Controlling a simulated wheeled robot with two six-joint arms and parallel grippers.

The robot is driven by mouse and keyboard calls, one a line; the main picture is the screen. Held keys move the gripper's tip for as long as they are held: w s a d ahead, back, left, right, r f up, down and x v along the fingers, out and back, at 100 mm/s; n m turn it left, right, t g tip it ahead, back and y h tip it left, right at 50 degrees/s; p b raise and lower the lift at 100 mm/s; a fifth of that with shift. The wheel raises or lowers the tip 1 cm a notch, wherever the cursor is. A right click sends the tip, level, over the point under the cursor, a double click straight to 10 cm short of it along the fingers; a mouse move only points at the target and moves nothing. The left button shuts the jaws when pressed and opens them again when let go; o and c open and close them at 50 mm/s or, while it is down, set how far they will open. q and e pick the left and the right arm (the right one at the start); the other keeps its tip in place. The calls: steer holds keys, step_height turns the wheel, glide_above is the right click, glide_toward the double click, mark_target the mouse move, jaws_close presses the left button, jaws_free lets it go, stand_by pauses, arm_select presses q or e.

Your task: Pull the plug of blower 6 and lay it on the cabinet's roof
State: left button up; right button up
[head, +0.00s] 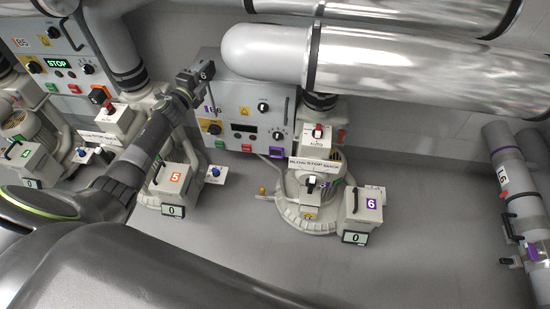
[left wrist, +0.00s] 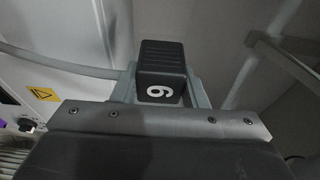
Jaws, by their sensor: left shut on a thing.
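The black plug marked 6 (head: 207,70) is in the jaws of my left gripper (head: 198,77), at the upper left corner of blower 6's cabinet (head: 228,97). In the left wrist view the plug (left wrist: 160,66) sits between the two grey fingers with its white 6 toward the camera. I cannot tell whether the plug touches the cabinet; its roof is mostly hidden by the arm and the big pipe. Blower 6 (head: 290,212) stands on the floor right of the cabinet, with its purple 6 box (head: 366,200) beside it. My right gripper is not in view.
A large silver pipe (head: 410,72) runs over the cabinet's right part. The B5 cabinet (head: 48,68) is at the upper left. Open floor (head: 430,240) lies right of blower 6.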

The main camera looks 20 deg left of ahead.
mark_target(212, 70)
arm_select(q)
steer(key=shift+w+a+b, duration=0.2)
steer(key=shift+w+b, duration=0.25)
steer(key=shift+w, duration=0.5)
steer(key=shift+w+a+b, duration=0.15)
steer(key=shift+w+b, duration=0.35)
steer(key=shift+w, duration=0.5)
steer(key=shift+w+a+b, duration=0.2)
steer(key=shift+w+b, duration=0.25)
steer(key=shift+w, duration=0.5)
steer(key=shift+f+b, duration=1.45)
steer(key=shift+f, duration=0.05)
steer(key=shift+r, duration=0.15)
steer(key=shift+r+p, duration=2.4)
steer(key=shift+p, duration=0.15)
